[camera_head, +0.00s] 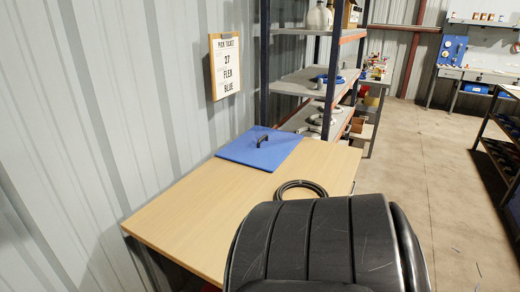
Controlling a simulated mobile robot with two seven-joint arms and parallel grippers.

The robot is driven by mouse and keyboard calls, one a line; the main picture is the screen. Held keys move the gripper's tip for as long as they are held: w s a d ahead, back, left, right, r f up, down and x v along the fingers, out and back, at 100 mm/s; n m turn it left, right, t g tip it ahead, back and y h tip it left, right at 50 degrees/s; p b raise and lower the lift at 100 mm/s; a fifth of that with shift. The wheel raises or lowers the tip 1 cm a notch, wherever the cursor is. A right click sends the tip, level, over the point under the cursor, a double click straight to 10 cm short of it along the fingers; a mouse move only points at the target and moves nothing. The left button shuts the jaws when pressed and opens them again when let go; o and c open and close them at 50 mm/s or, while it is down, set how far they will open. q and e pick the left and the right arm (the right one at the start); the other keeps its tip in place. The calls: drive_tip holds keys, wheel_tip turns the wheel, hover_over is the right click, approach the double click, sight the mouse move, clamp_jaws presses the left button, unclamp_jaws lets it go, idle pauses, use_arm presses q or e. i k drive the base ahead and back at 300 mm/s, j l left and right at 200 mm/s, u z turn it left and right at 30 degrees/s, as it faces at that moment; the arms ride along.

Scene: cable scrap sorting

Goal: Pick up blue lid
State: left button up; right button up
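A flat blue lid (245,152) with a black handle (262,141) on top lies on the far end of the wooden table (190,215), by the metal wall. Nothing touches it. Neither of my grippers shows in the head view. A large black ribbed part, which may be mine, fills the bottom centre and hides the near right part of the table.
A coiled black cable (301,186) lies on the table in front of the lid, partly behind the black part. A shelf rack (316,82) stands behind the table. A pick ticket (226,66) hangs on the wall. Open concrete floor (425,175) lies to the right.

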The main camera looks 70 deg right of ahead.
sight(262, 148)
drive_tip(key=k+z, duration=0.15)
drive_tip(key=z, duration=1.35)
